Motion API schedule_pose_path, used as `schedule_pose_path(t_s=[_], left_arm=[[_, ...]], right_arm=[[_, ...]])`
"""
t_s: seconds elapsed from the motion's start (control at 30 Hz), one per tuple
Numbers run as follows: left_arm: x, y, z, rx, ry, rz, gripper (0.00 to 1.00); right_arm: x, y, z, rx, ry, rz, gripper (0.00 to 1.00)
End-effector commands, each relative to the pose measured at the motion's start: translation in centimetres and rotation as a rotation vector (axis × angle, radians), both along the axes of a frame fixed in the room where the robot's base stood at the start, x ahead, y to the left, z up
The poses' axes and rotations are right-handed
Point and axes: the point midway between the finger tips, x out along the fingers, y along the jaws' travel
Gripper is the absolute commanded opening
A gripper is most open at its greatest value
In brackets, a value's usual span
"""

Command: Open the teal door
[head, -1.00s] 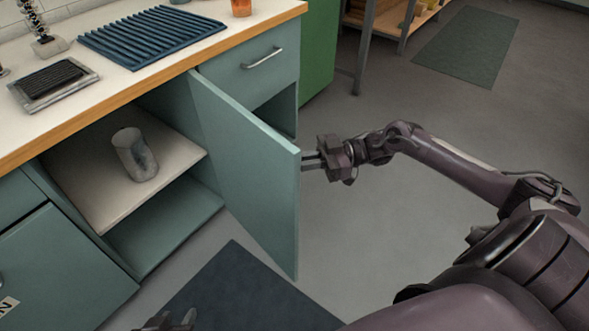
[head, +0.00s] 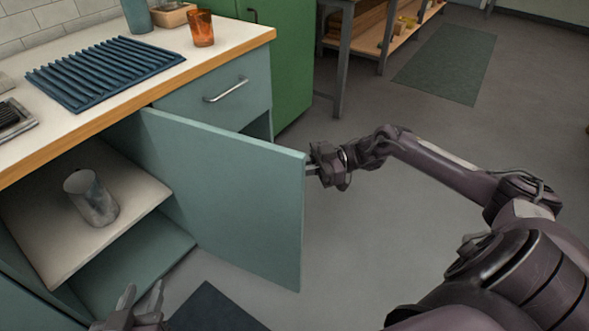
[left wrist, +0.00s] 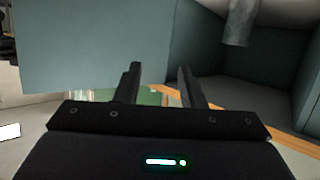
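The teal door (head: 225,195) of the lower cabinet stands swung out wide, its inner face toward me. It also fills the upper left of the left wrist view (left wrist: 90,50). My right gripper (head: 311,169) is at the door's free edge; its fingertips are hidden behind the door, so I cannot tell whether they grip anything. My left gripper (head: 142,302) is open and empty, low in front of the cabinet, apart from the door. Its two spread fingers show in the left wrist view (left wrist: 157,82). The door's handle is out of sight.
A grey cylinder (head: 92,199) stands on the cabinet's shelf (head: 140,190). The counter above holds a blue ribbed mat (head: 105,72) and an orange glass (head: 201,28). A dark floor mat (head: 215,308) lies below the door.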

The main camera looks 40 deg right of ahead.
Motion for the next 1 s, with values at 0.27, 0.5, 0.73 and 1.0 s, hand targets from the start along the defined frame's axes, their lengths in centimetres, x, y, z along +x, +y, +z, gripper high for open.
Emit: schedule_pose_path(t_s=[0.27, 0.5, 0.73, 1.0], left_arm=[[0.0, 0.0, 0.0, 0.0, -0.001, 0.0, 0.36], [0.0, 0.0, 0.0, 0.0, 0.0, 0.0, 0.36], [0.0, 0.0, 0.0, -0.002, -0.005, 0.0, 0.36], [1.4, 0.0, 4.2, -0.071, -0.182, 0.013, 0.36]], right_arm=[[0.0, 0.1, -0.1, -0.002, 0.002, -0.001, 0.0], [0.0, 0.1, -0.1, -0.001, 0.0, 0.0, 0.16], [-0.3, -0.8, -0.1, -0.002, 0.002, -0.001, 0.16], [-1.8, -5.3, -0.2, -0.004, 0.004, -0.001, 0.16]])
